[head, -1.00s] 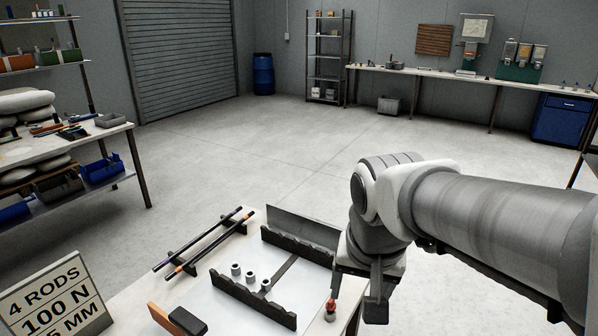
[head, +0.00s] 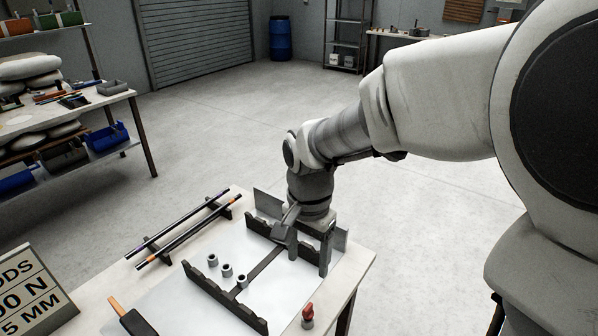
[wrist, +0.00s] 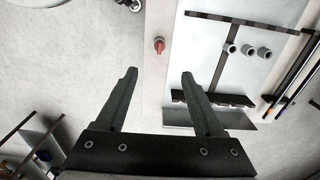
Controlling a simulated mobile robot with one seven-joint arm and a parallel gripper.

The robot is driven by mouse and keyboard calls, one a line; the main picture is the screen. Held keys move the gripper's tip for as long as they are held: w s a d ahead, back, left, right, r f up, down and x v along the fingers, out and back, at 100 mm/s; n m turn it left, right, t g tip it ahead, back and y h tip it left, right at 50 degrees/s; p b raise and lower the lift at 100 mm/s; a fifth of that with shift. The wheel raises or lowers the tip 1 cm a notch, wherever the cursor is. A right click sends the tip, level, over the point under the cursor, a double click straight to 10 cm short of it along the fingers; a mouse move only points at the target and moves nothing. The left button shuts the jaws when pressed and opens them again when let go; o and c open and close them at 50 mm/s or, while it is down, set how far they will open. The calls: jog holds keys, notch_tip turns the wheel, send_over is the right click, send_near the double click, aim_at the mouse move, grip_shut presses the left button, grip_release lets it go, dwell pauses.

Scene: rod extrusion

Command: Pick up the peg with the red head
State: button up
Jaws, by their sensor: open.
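The peg with the red head (head: 308,316) stands near the right front part of the workbench in the head view, in or on a small grey round base. It also shows in the wrist view (wrist: 159,46), just beyond the fingertips and roughly midway between them. My gripper (head: 309,265) is open with nothing between its fingers, and points down. In the head view it appears behind the peg, by the far notched rail. In the wrist view both fingers of my gripper (wrist: 159,73) are spread wide.
Notched dark rails (head: 221,300) stand on the bench plate, with several grey collars (head: 227,271) nearby. Two dark rods (head: 180,228) rest on supports at the left. A black-and-orange tool (head: 136,322) and a sign (head: 32,299) are at the front left. Floor beyond the bench is clear.

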jog(key=b, duration=0.2)
send_over(308, 307)
jog(key=f, duration=1.2)
jog(key=shift+a+f, duration=0.2)
jog(key=shift+f, duration=0.05)
jog(key=shift+d+f+b, duration=0.15)
jog(key=shift+f+b, duration=0.05)
jog(key=shift+f, duration=1.15)
jog(key=shift+d+f+b, duration=0.1)
jog(key=shift+f+b, duration=0.1)
jog(key=shift+f, duration=1.15)
grip_shut()
